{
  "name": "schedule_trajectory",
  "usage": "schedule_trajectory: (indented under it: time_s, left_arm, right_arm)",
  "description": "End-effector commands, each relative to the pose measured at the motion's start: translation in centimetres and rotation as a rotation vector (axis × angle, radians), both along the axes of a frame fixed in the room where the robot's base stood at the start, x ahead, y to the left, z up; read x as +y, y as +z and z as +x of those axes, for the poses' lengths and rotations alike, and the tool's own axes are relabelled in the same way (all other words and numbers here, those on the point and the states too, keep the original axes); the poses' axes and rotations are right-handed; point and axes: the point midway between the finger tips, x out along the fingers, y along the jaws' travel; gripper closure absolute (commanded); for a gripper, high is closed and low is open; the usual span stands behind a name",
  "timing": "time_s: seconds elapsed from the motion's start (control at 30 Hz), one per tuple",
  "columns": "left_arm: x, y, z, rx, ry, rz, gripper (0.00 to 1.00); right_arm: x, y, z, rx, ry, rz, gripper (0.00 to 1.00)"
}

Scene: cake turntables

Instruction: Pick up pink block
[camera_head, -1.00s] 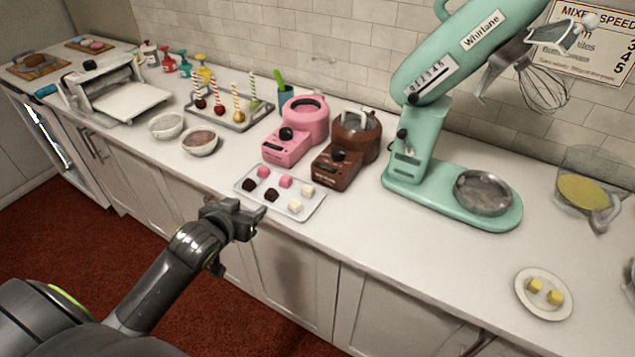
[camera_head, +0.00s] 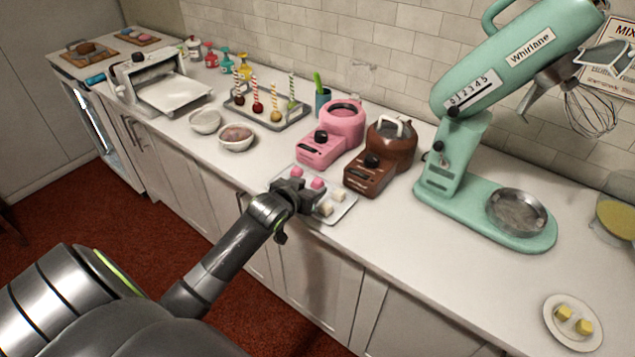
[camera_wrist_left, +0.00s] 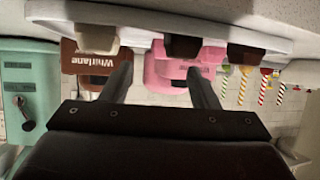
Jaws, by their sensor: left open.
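Two pink blocks stand on a white tray (camera_head: 345,206). One pink block (camera_head: 297,172) is at the tray's back left, and the other pink block (camera_head: 317,184) is just right of it. My left gripper (camera_head: 302,194) is over the tray's front left part, just in front of the pink blocks, and hides the dark blocks there in the head view. In the left wrist view, which is upside down, the open, empty fingers (camera_wrist_left: 160,82) point toward the tray and dark blocks (camera_wrist_left: 182,45). I cannot make out the pink blocks there. My right gripper is not in view.
White blocks (camera_head: 333,201) sit on the tray's right side. A pink melting pot (camera_head: 318,151) and a brown one (camera_head: 370,178) stand close behind the tray. A green mixer (camera_head: 440,182) is to the right.

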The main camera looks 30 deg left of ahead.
Motion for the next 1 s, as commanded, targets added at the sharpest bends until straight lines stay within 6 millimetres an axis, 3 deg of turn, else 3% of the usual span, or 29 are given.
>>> schedule_trajectory:
  time_s: [0.27,0.7,1.0]
  left_arm:
    - [0.1,-0.5,1.2,0.001,0.0,0.0,0.45]
    - [0.8,-2.3,5.0,0.0,0.0,-0.001,0.45]
    - [0.9,-2.6,5.3,-0.001,-0.001,0.0,0.45]
  right_arm:
    - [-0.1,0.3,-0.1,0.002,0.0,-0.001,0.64]
    - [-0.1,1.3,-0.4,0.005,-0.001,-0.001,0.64]
    - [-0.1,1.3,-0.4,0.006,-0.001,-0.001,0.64]
